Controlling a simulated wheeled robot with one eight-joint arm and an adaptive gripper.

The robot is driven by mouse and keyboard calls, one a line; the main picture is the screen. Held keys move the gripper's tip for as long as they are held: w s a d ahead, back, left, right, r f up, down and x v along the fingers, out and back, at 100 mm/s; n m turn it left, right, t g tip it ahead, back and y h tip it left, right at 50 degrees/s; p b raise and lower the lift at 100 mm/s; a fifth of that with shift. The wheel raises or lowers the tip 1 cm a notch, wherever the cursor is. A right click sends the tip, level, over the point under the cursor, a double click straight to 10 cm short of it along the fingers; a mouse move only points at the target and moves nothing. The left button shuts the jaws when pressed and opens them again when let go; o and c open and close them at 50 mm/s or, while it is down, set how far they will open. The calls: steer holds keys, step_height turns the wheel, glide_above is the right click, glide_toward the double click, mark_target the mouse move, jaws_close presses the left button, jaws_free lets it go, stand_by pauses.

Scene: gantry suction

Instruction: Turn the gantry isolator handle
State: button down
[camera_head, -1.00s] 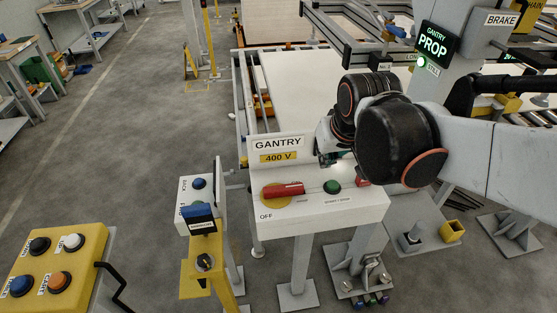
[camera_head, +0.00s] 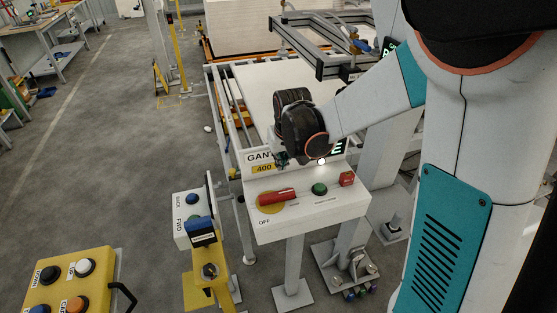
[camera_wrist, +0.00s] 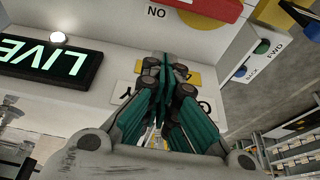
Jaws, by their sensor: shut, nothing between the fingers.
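The isolator handle (camera_head: 276,195) is a red bar on a yellow disc (camera_head: 266,208), on the sloped top of the white gantry console (camera_head: 315,222). It points to the right and slightly up, with OFF printed below the disc. My gripper (camera_head: 283,160) is shut and empty, in front of the console's upright back panel, above and behind the handle and apart from it. In the wrist view my gripper (camera_wrist: 168,68) partly hides the GANTRY label (camera_wrist: 126,92).
A green button (camera_head: 319,189) and a red block (camera_head: 347,179) sit right of the handle. A lit LIVE sign (camera_wrist: 50,62) is near my gripper. A blue-and-white box (camera_head: 193,220) and yellow post stand left of the console. A yellow button panel (camera_head: 75,280) is at lower left.

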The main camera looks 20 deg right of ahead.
mark_target(277, 197)
steer(key=b+x, duration=0.1)
steer(key=x, duration=0.6)
steer(key=shift+w+f, duration=0.1)
steer(key=shift+f, duration=0.3)
steer(key=shift+s+r, duration=0.1)
steer(key=shift+s, duration=1.85)
